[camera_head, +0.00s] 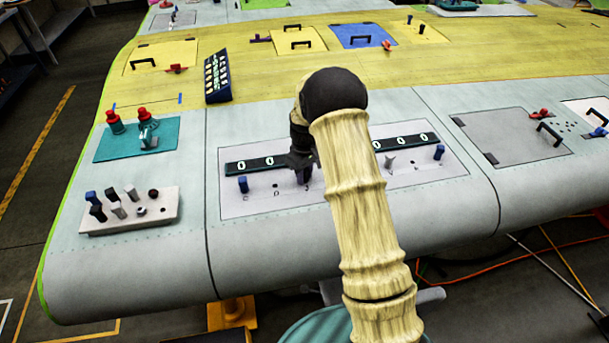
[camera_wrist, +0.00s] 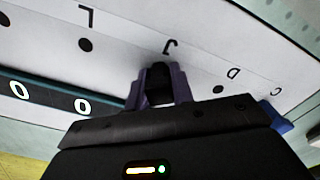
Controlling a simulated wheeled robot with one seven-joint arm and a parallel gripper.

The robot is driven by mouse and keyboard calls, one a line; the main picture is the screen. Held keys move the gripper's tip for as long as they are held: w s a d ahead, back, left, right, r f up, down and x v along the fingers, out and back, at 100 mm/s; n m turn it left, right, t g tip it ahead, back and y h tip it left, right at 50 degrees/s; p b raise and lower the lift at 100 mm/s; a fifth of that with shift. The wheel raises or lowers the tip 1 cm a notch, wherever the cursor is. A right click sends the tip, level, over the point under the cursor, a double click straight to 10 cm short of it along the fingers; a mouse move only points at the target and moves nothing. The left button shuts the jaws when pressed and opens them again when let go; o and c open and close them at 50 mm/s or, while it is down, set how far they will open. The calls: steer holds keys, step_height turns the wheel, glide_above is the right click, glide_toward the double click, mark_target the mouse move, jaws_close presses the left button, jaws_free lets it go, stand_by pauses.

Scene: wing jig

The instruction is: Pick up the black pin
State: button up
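My gripper (camera_head: 303,170) is low over the pale panel (camera_head: 262,205) in the middle of the wing, left of my forearm. In the wrist view its two purple fingers (camera_wrist: 159,74) straddle a dark shape that looks like the black pin (camera_wrist: 158,84), at the hole marked J. The dark shape nearly fills the gap between the fingers. I cannot tell whether they press on it, or whether it still sits in the hole. In the head view my gripper and arm hide this spot.
A pin block (camera_head: 165,212) at the left holds several black, grey and blue pins. A blue pin stands on the panel left of my gripper (camera_head: 243,184), another at the right (camera_head: 438,152). A grey pin (camera_head: 390,163) stands right of my forearm. A number strip (camera_head: 250,164) runs behind.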

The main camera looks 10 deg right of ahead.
jaws_close()
steer(key=shift+r, duration=0.1)
step_height(320, 180, up, 10)
steer(key=b, duration=0.3)
steer(key=shift+b, duration=0.3)
